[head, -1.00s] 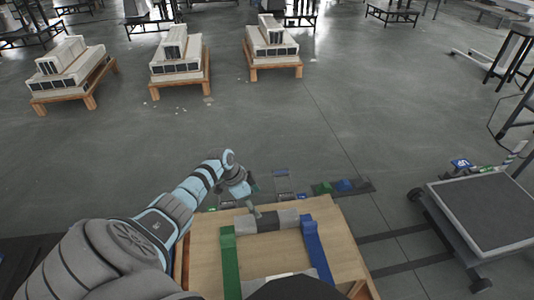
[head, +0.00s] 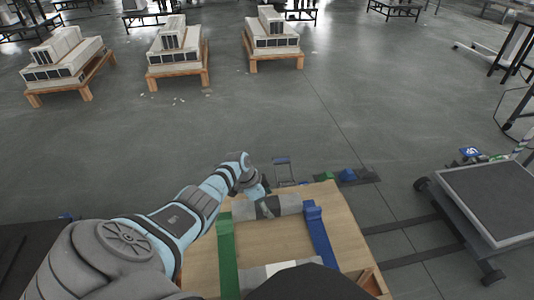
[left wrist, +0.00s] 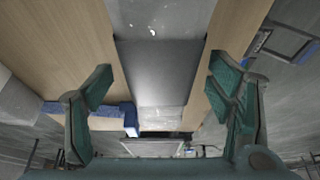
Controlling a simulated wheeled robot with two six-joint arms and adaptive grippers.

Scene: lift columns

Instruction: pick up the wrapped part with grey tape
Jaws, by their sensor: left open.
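A long light-grey wrapped part with a dark-grey band (head: 287,203) lies across the far side of the wooden table (head: 273,240). My left gripper (head: 262,203) is at this part, over its middle. In the left wrist view the part's dark-grey band (left wrist: 158,65) shows between the two green-padded fingers of the open left gripper (left wrist: 158,90). The fingers stand apart from its sides; whether they reach down beside it I cannot tell. A second wrapped part with a whitish band (head: 283,267) lies on the near side, partly hidden. My right gripper is not in view.
A green bar (head: 228,255) and a blue bar (head: 318,238) lie on the table, on either side of its bare middle. A dark-topped cart (head: 495,195) stands to the right. Pallets with stacked white blocks (head: 178,60) stand far off across open floor.

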